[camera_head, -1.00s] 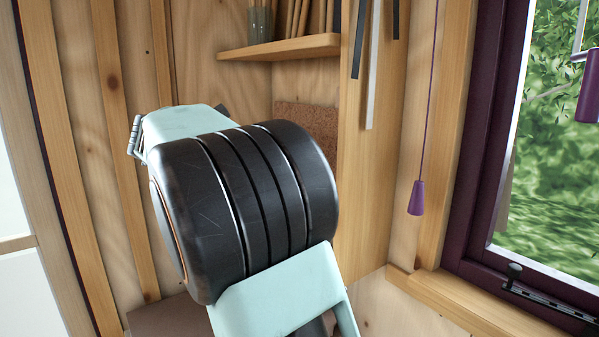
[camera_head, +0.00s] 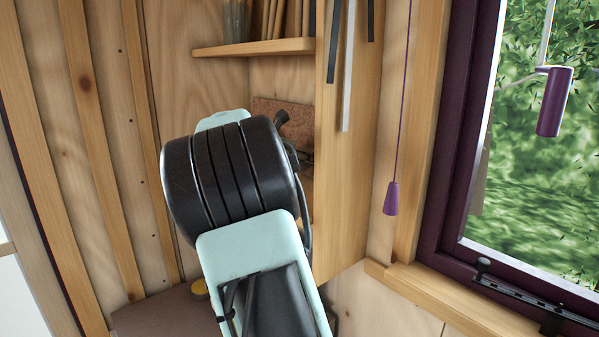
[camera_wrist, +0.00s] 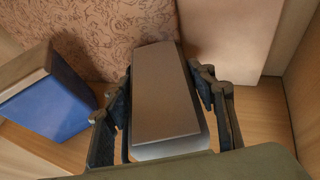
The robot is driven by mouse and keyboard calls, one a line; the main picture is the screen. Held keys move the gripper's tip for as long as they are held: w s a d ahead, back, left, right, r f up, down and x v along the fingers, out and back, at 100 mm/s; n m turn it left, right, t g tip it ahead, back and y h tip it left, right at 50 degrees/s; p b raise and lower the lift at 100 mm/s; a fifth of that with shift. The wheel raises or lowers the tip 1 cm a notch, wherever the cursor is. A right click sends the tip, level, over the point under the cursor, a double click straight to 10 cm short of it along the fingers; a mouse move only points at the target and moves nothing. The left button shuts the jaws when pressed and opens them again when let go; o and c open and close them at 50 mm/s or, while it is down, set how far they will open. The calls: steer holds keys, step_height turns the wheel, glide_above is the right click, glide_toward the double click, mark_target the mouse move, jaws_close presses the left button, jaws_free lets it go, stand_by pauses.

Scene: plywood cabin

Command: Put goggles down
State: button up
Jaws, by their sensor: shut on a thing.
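In the wrist view, my gripper (camera_wrist: 165,120) has its two dark fingers on either side of a grey block-shaped thing with a pale lower edge, which I take to be the goggles (camera_wrist: 166,92). No lenses or strap show from this side. The far end of the goggles is close to a brown patterned board (camera_wrist: 95,35); I cannot tell whether they touch it or rest on the wood below. In the head view, my arm hides the goggles and most of the gripper.
A blue book-like thing (camera_wrist: 45,100) lies left of my gripper on a wooden surface (camera_wrist: 262,115). A pale panel (camera_wrist: 222,35) stands behind. A purple pull (camera_head: 391,198) hangs by the window.

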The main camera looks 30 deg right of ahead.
mark_target(299, 184)
steer(key=shift+a+f, duration=0.15)
steer(key=shift+f, duration=0.25)
step_height(299, 184, down, 3)
steer(key=shift+f, duration=0.1)
steer(key=shift+d+f, duration=0.25)
steer(key=shift+f, duration=0.25)
steer(key=shift+f, duration=0.15)
steer(key=o, duration=1.2)
